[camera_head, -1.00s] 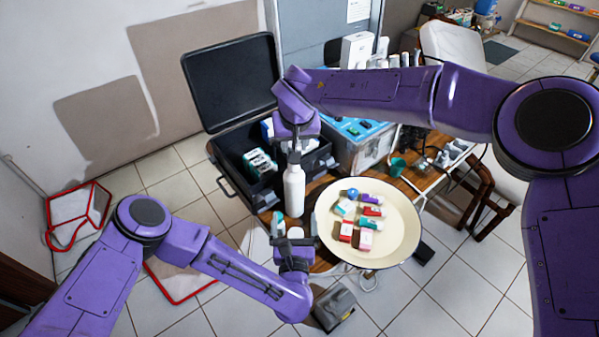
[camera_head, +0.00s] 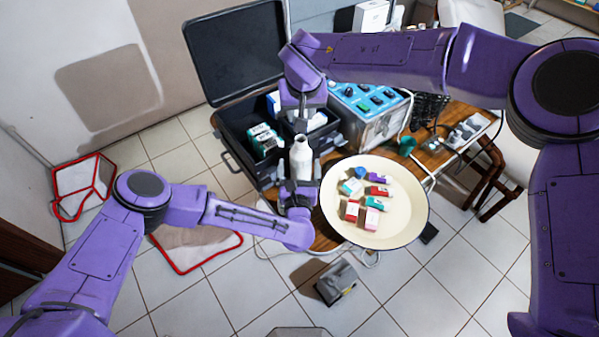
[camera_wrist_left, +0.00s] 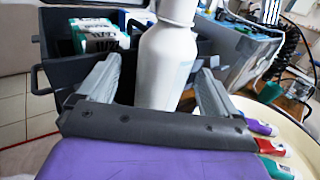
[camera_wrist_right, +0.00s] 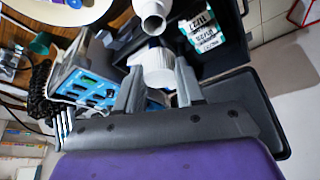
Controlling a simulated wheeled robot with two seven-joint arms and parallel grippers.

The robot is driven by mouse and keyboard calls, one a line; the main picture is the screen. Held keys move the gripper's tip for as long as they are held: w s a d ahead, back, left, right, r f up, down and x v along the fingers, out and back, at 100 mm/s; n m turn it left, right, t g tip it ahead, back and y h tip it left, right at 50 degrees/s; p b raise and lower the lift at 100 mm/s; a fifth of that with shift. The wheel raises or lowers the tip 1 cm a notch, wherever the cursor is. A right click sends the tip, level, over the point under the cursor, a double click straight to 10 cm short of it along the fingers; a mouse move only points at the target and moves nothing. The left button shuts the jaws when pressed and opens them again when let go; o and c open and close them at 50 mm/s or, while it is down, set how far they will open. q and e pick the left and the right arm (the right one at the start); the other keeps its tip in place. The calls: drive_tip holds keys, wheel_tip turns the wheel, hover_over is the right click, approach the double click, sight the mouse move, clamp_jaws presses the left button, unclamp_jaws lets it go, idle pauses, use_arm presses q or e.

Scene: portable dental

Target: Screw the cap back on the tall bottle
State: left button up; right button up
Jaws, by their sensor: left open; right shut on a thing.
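The tall white bottle (camera_head: 301,158) stands upright near the table's front edge, its neck bare. My left gripper (camera_head: 301,180) is open with its fingers on either side of the bottle. In the left wrist view the bottle (camera_wrist_left: 167,68) stands between the two fingers, with a gap at the right finger. My right gripper (camera_head: 302,118) is above and just behind the bottle. In the right wrist view it is shut on the white ribbed cap (camera_wrist_right: 157,66), which is apart from the bottle's open mouth (camera_wrist_right: 153,22). The cap is hard to see in the head view.
A cream round tray (camera_head: 409,215) with several small coloured boxes is right of the bottle. An open black case (camera_head: 235,150) lies behind on the left. A blue-topped metal box (camera_head: 375,128) and a green cup (camera_head: 406,145) stand behind the tray.

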use_arm(q)
drive_tip(key=shift+w, duration=0.8)
use_arm(e)
drive_tip(key=shift+a+r, duration=0.1)
drive_tip(key=shift+r, duration=0.05)
use_arm(q)
drive_tip(key=shift+w+d+r, duration=0.25)
drive_tip(key=shift+w+r, duration=0.25)
use_arm(e)
drive_tip(key=shift+s+d+r, duration=0.15)
drive_tip(key=shift+s+r, duration=0.05)
drive_tip(key=shift+s, duration=0.2)
drive_tip(key=shift+s+d+r, duration=0.1)
drive_tip(key=shift+s+r, duration=0.1)
drive_tip(key=shift+s, duration=0.2)
use_arm(q)
drive_tip(key=shift+w+f, duration=0.3)
drive_tip(key=shift+w, duration=0.15)
use_arm(e)
drive_tip(key=shift+w+f, duration=0.3)
drive_tip(key=shift+w, duration=0.2)
use_arm(q)
drive_tip(key=shift+s+r, duration=0.15)
drive_tip(key=c, duration=1.5)
use_arm(e)
hover_over(301, 137)
drive_tip(key=s, duration=0.2)
drive_tip(key=shift+s+f, duration=0.15)
drive_tip(key=shift+f, duration=2.2)
drive_tip(key=shift+f, duration=0.9)
